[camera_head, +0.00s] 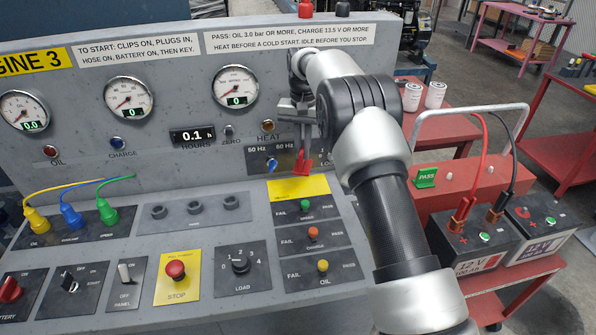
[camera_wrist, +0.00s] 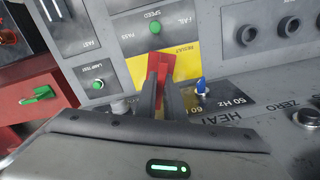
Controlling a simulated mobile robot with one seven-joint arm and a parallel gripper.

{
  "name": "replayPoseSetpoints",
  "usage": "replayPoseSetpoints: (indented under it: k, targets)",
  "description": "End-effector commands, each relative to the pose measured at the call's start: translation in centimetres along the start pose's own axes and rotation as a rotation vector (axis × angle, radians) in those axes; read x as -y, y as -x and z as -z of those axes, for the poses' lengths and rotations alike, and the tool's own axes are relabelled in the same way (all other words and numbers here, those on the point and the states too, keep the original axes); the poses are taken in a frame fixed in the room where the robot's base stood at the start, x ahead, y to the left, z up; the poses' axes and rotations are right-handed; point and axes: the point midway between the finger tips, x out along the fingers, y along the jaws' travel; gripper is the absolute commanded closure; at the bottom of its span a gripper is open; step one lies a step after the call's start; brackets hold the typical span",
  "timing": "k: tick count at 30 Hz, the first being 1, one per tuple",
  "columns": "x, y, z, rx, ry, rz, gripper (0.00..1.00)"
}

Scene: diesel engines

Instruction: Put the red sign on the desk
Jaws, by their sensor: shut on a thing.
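In the wrist view the red sign (camera_wrist: 161,62) stands out from between the fingertips of my gripper (camera_wrist: 162,88), over a yellow label. My gripper is shut on it. The fingers hide part of the sign, and I cannot tell whether it touches the panel. The grey control desk (camera_head: 205,236) slopes in front, with switches and plugs on it.
A green PASS sign (camera_head: 426,177) stands on a red box at the right. A red stop button (camera_head: 176,268) and a load knob (camera_head: 240,261) stick up from the desk. Gauges line the upright panel.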

Motion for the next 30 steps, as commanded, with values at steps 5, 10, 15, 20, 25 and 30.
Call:
replayPoseSetpoints:
  k: [5, 10, 15, 20, 25, 30]
  targets:
    - [0.9, -2.1, 0.0, 0.005, -0.008, -0.002, 1.00]
    - [0.9, -5.1, 0.1, 0.003, -0.008, -0.001, 1.00]
    - [0.9, -6.5, 0.1, 0.000, -0.008, 0.001, 1.00]
    - [0.9, -8.4, 0.1, 0.002, -0.008, 0.000, 1.00]
    - [0.9, -10.0, 0.2, -0.001, -0.007, 0.001, 1.00]
    - [0.9, -10.0, 0.2, -0.002, -0.007, 0.001, 1.00]
